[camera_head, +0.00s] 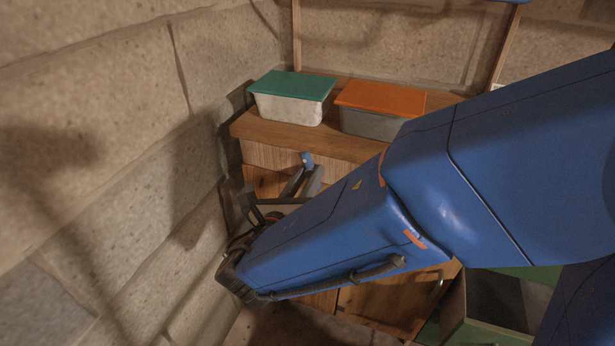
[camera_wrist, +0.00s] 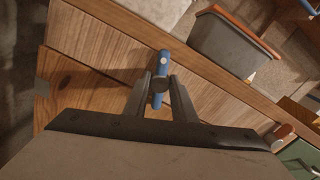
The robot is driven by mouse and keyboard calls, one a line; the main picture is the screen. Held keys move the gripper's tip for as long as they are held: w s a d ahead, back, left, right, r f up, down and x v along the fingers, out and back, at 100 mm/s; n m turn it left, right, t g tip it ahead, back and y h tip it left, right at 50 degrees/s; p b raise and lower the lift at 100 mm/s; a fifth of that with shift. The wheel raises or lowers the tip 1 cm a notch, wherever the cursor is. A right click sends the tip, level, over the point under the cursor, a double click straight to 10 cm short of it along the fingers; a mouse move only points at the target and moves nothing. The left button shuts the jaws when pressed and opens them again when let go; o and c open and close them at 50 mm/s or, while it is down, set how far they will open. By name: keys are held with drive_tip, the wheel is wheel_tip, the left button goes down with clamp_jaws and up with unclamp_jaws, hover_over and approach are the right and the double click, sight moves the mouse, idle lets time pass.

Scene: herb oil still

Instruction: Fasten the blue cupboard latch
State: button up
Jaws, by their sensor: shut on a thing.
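The blue cupboard latch (camera_wrist: 162,65) is a small blue bar with a pale round pivot on the wooden front of the cupboard, just under its top. In the wrist view it points up and down in the picture, and its lower part lies between my fingers. My gripper (camera_wrist: 160,84) is shut on the latch. In the head view the latch's blue end (camera_head: 307,160) shows above my fingertips (camera_head: 304,176). My arm hides much of the cupboard front there. I cannot tell whether the latch crosses the door's edge.
On the wooden cupboard top (camera_head: 270,133) stand a pale box with a green lid (camera_head: 292,86) and a grey box with an orange lid (camera_head: 381,98). A stone wall (camera_head: 110,180) is close on the left. A green-edged crate (camera_head: 490,333) stands at the lower right.

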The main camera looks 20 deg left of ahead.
drive_tip(key=shift+m, duration=2)
drive_tip(key=o, duration=1.1)
drive_tip(key=shift+s, duration=0.1)
drive_tip(key=s, duration=1.1)
drive_tip(key=s+a, duration=0.1)
drive_tip(key=s, duration=0.5)
drive_tip(key=shift+s+a, duration=0.1)
